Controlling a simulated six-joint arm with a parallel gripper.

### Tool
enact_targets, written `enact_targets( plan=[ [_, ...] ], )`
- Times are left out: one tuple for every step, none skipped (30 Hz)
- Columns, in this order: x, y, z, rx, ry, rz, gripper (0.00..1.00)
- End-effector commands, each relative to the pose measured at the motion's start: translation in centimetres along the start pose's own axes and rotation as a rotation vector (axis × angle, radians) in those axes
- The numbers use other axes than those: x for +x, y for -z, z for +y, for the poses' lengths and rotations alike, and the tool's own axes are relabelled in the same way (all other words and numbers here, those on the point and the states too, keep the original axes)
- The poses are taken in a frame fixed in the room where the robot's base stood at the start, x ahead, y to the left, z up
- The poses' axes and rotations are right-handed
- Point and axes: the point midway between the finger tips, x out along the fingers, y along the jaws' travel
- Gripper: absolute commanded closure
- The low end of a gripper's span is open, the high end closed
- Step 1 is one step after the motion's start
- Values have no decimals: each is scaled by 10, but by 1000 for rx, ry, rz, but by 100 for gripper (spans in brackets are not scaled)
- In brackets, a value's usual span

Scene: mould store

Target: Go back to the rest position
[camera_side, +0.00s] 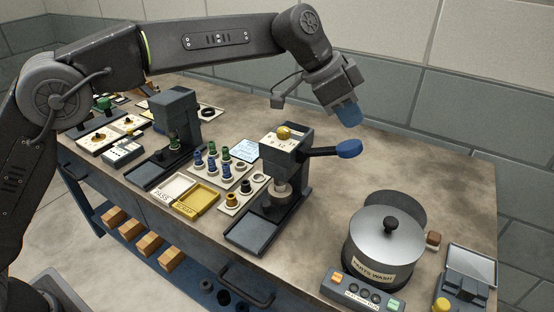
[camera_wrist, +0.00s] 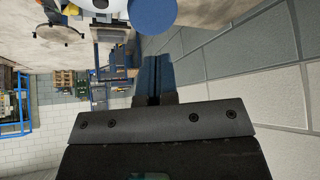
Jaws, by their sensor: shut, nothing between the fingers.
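My gripper (camera_side: 348,112) hangs in the air above the back of the workbench (camera_side: 400,165) in the side view, its blue fingertips together and nothing between them. In the wrist view my gripper's fingers (camera_wrist: 153,75) lie side by side, shut and empty. A blue round knob also shows in the wrist view (camera_wrist: 152,12), beyond the fingers.
A metal parts-wash pot (camera_side: 385,247) stands at the front right. PASS (camera_side: 173,189) and yellow SCRAP (camera_side: 197,202) trays lie in front. A second dark press (camera_side: 176,115) stands left. The bench's back right is clear.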

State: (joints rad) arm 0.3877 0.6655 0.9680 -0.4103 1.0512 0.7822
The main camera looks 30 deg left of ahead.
Motion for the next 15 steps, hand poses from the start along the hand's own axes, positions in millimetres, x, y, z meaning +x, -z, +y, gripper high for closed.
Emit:
enact_targets(
  plan=[
    [0, 0, 0, 0, 0, 0, 100],
    [0, 0, 0, -1, 1, 0, 100],
    [-2, -1, 0, -4, 3, 0, 100],
    [-6, -2, -1, -9, 7, -1, 100],
    [-10, -4, -1, -17, 12, -2, 100],
    [-18, -7, -2, -32, 22, -6, 100],
    [-26, -11, -3, -49, 32, -9, 100],
    [-35, -16, -3, -68, 43, -13, 100],
    [-49, -24, -3, -99, 61, -18, 100],
    [-60, -32, -3, -124, 76, -24, 100],
    [-72, -40, -2, -153, 92, -29, 100],
    [-88, -53, 0, -191, 114, -38, 100],
    [-99, -63, 2, -222, 131, -43, 100],
    [-109, -73, 5, -252, 148, -48, 100],
    [-123, -87, 8, -292, 171, -55, 100]
  ],
)
